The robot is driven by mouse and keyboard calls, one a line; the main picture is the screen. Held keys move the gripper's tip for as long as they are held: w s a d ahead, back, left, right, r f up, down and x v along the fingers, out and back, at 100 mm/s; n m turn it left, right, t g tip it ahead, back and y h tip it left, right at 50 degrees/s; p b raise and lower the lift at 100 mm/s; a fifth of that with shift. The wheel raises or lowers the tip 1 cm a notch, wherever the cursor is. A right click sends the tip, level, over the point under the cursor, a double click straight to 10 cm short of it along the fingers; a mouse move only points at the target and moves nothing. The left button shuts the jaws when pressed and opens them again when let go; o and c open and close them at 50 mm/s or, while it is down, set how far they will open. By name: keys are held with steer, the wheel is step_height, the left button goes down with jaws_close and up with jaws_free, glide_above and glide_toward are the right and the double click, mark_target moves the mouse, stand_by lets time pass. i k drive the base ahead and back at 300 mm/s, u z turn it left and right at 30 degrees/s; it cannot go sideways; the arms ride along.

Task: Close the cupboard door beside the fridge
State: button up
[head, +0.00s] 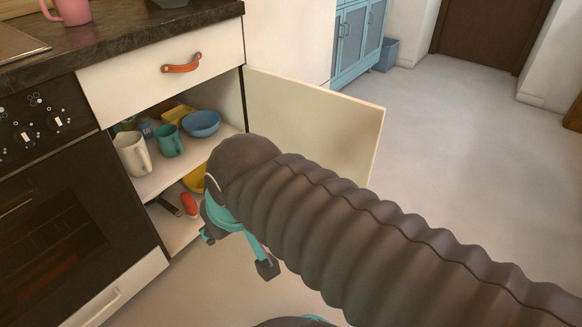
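The cupboard door (315,115) is a cream panel standing wide open, hinged at the right side of the cupboard next to the tall white front that may be the fridge (287,38). It swings out into the room, and my arm hides its lower part. My gripper (238,252) is in front of the open cupboard, left of the door's free edge. Its two fingers are apart with nothing seen between them. I cannot tell whether my arm touches the door.
The open cupboard shelf (160,182) holds mugs (132,154) and a blue bowl (201,123). A drawer with a leather pull (181,64) is above. A dark oven (60,210) is left. The floor (450,150) at right is clear; a blue cabinet (356,42) stands behind.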

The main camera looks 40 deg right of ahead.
mark_target(340, 133)
steer(key=u, duration=3.2)
steer(key=k, duration=3)
steer(key=z, duration=1.8)
steer(key=i, duration=0.5)
steer(key=z, duration=0.15)
steer(key=k, duration=1)
steer(key=z, duration=0.15)
